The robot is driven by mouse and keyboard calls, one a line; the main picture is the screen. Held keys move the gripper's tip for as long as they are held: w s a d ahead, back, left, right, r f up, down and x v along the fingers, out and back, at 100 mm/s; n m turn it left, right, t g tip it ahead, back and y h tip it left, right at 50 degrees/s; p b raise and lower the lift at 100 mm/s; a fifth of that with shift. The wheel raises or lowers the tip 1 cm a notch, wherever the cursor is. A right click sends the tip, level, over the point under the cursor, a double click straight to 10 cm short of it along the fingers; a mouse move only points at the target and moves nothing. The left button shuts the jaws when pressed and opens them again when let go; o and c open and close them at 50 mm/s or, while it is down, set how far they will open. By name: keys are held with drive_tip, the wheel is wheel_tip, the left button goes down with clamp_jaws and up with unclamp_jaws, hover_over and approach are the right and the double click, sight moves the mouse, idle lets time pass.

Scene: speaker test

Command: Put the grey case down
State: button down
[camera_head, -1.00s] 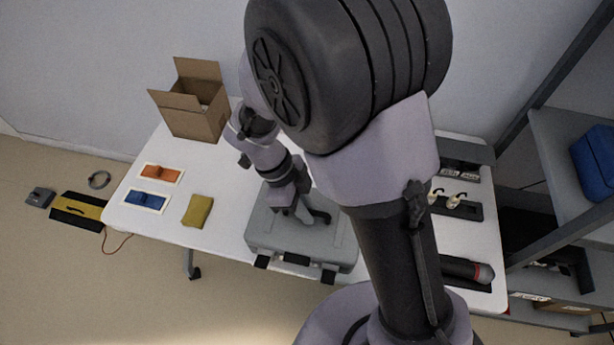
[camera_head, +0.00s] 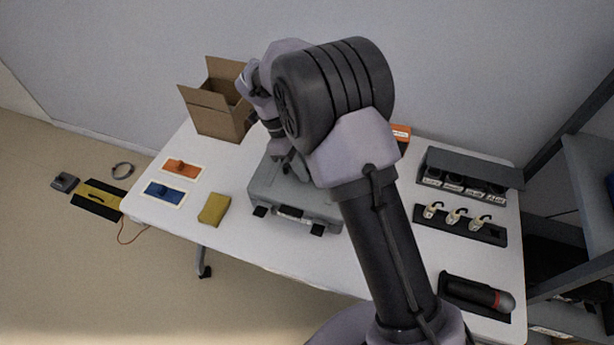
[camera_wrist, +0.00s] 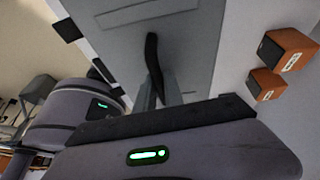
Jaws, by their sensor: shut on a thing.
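The grey case (camera_head: 262,197) lies flat, lid up, over the middle of the white table (camera_head: 225,245), with its latches toward the front edge. I cannot tell whether it touches the tabletop or hangs just above it. My gripper (camera_head: 289,163) is over the case, partly hidden by my arm. In the wrist view my gripper (camera_wrist: 160,88) is shut on the black handle (camera_wrist: 152,55) on the lid of the case (camera_wrist: 110,45). My arm hides the case's back right part in the head view.
An open cardboard box (camera_head: 222,122) stands behind left. An orange tool on a card (camera_head: 181,167), a blue one (camera_head: 164,192) and a yellow cloth (camera_head: 214,208) lie left. A black flashlight (camera_head: 475,294) and hook tray (camera_head: 460,225) lie right.

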drive_tip(key=shift+w+f, duration=0.15)
drive_tip(key=shift+w, duration=0.1)
wheel_tip(320, 180, down, 3)
drive_tip(key=shift+f+b, duration=0.2)
drive_tip(key=shift+b, duration=0.8)
drive_tip(key=c, duration=1.5)
unclamp_jaws()
drive_tip(key=shift+s+r, duration=0.1)
drive_tip(key=shift+o, duration=0.2)
